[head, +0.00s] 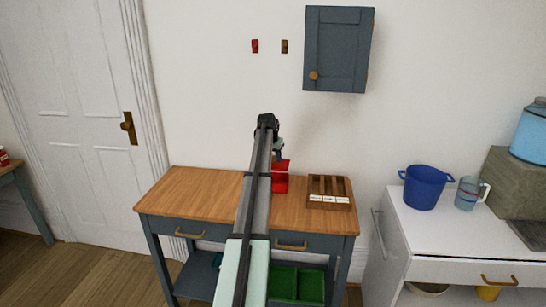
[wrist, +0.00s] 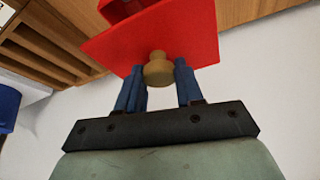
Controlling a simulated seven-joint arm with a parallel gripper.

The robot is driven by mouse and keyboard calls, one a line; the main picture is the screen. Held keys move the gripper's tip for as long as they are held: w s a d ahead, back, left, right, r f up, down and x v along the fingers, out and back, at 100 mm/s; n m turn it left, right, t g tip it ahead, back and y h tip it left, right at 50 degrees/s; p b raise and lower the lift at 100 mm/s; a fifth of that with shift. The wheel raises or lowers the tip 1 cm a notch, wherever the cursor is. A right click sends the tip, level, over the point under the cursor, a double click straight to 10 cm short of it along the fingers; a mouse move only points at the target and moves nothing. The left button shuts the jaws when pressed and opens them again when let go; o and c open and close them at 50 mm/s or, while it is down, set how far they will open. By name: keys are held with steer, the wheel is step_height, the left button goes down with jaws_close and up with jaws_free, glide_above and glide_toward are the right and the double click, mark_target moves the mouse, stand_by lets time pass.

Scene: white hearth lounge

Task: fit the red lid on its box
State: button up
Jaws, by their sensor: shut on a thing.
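The red lid (wrist: 160,42) is a flat square plate with a brass-coloured knob (wrist: 158,70). My gripper (wrist: 159,82) has its blue fingers on either side of the knob and is shut on it. In the head view the lid (head: 282,163) shows just right of my arm, below my gripper (head: 278,153). The red box (head: 280,184) stands on the wooden tabletop under the lid, partly hidden by my arm. Part of the box also shows past the lid in the wrist view (wrist: 115,8). I cannot tell whether lid and box touch.
A wooden compartment tray (head: 330,203) with white labels stands right of the box on the wooden-topped table (head: 195,190). The table's left half is clear. A blue-grey wall cabinet (head: 338,50) hangs above. A blue bucket (head: 424,190) stands on the white counter at right.

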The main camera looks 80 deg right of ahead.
mark_target(273, 164)
steer(key=shift+f, duration=0.15)
steer(key=shift+f, duration=2.7)
steer(key=shift+f, duration=0.5)
stand_by(0.4)
steer(key=o, duration=1.6)
steer(key=shift+r, duration=0.2)
steer(key=shift+r, duration=3.3)
